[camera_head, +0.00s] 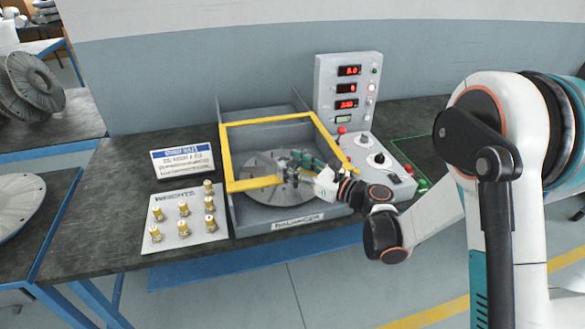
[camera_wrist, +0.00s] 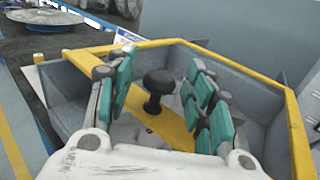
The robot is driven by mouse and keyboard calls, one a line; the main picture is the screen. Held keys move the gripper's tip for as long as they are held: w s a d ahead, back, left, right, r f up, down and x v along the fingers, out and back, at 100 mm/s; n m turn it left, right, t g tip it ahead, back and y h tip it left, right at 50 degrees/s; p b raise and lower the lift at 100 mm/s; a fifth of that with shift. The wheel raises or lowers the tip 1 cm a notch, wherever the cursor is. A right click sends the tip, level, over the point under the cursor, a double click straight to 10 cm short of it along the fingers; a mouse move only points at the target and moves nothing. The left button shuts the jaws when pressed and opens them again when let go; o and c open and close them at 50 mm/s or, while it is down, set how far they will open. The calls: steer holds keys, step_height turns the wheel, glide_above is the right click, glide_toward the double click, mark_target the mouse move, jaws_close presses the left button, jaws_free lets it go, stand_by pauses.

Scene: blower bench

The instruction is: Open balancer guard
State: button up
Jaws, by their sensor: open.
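The balancer guard (camera_head: 225,155) is a yellow frame lying flat over the grey balancer box, and it looks shut. Its front bar also shows in the wrist view (camera_wrist: 160,122), with a black knob (camera_wrist: 158,84) standing up from it. The knob is hidden behind my gripper in the head view. My gripper (camera_head: 287,165) is over the front bar. In the wrist view its teal-padded fingers (camera_wrist: 160,82) are open, one on each side of the knob, with gaps visible on both sides. A grey rotor disc (camera_head: 265,190) lies inside the box under the guard.
A weights plate (camera_head: 163,235) with several brass weights and a blue-and-white sign (camera_head: 182,161) stand left of the box. A display panel (camera_head: 347,90) and a control box (camera_head: 385,167) with knobs and a red button stand right, close to my forearm.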

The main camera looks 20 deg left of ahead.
mark_target(307, 152)
steer(key=shift+w+a, duration=0.1)
steer(key=shift+a, duration=0.15)
jaws_close()
steer(key=w+a, duration=0.3)
steer(key=w, duration=0.2)
steer(key=w+a, duration=0.3)
steer(key=w, duration=0.3)
steer(key=w+a, duration=0.4)
steer(key=w, duration=0.1)
steer(key=shift+w+a, duration=0.1)
steer(key=shift+w, duration=0.2)
jaws_free()
steer(key=v, duration=1.2)
